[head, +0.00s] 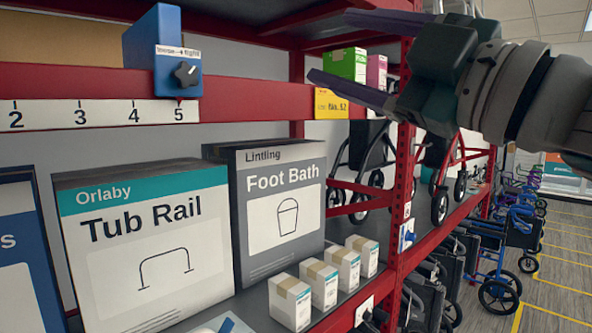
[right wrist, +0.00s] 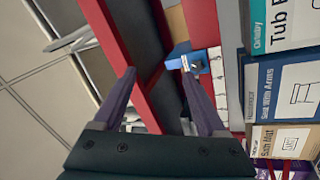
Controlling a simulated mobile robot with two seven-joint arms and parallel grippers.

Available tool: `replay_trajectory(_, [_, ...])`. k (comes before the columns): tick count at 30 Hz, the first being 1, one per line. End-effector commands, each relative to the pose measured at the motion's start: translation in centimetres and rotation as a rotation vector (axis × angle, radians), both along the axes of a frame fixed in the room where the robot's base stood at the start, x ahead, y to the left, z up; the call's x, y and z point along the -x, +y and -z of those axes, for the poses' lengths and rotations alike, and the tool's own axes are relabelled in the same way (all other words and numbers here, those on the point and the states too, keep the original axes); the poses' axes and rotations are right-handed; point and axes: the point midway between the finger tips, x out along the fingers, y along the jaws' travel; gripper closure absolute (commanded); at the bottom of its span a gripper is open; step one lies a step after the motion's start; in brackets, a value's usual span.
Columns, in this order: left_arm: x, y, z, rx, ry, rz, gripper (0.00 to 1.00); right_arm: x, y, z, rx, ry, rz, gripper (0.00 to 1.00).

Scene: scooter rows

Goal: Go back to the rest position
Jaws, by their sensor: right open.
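My right gripper (head: 328,46) comes in from the upper right of the head view, with its two purple-grey fingers spread apart and pointing left. It is open with nothing between the fingers, in front of the red rack near the upper shelf. The open fingers also show in the right wrist view (right wrist: 158,74). A blue slider block (head: 178,84) with a dark knob sits on the red beam, at the 5 of the white number scale (head: 98,114). The gripper is apart from it, to its right. The blue block also shows in the right wrist view (right wrist: 188,62). My left gripper is not in view.
A Tub Rail box (head: 150,235), a Foot Bath box (head: 279,205) and several small white cartons (head: 318,284) stand on the lower shelf. Walkers hang or stand along the red rack. Wheelchairs (head: 505,255) line the aisle; grey floor (head: 565,275) shows at right.

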Motion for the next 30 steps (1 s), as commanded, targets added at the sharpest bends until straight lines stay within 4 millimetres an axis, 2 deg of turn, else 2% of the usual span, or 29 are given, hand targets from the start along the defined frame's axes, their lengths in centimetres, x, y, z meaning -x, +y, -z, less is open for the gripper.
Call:
replay_trajectory(1, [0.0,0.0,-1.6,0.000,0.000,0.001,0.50,0.1,-0.5,0.6,-0.089,0.109,0.060,0.26])
replay_trajectory(5, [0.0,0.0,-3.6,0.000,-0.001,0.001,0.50,0.7,-3.8,5.7,-0.271,0.428,0.276,0.26])
replay_trajectory(8, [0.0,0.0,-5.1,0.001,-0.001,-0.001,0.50,3.2,-6.6,11.1,-0.365,0.710,0.449,0.26])
replay_trajectory(9, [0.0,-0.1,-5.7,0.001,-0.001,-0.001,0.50,4.8,-7.7,13.4,-0.390,0.830,0.518,0.26])
replay_trajectory(11, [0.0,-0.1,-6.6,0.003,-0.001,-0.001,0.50,8.0,-9.2,16.8,-0.418,1.015,0.620,0.26])
replay_trajectory(12, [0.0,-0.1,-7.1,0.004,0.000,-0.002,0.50,10.5,-10.1,18.8,-0.426,1.135,0.684,0.26])
replay_trajectory(15, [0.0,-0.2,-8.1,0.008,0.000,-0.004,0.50,16.9,-11.6,22.5,-0.428,1.392,0.814,0.26])
replay_trajectory(18, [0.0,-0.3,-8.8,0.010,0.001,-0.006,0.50,22.4,-12.4,24.5,-0.413,1.588,0.904,0.26])
replay_trajectory(21, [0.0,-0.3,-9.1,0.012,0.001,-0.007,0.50,26.1,-12.8,25.4,-0.396,1.713,0.959,0.26])
replay_trajectory(25, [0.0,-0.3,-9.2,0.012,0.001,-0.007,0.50,28.3,-13.0,25.8,-0.383,1.782,0.990,0.26])
replay_trajectory(30, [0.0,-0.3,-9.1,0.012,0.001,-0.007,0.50,28.4,-13.1,25.9,-0.380,1.788,0.992,0.26])
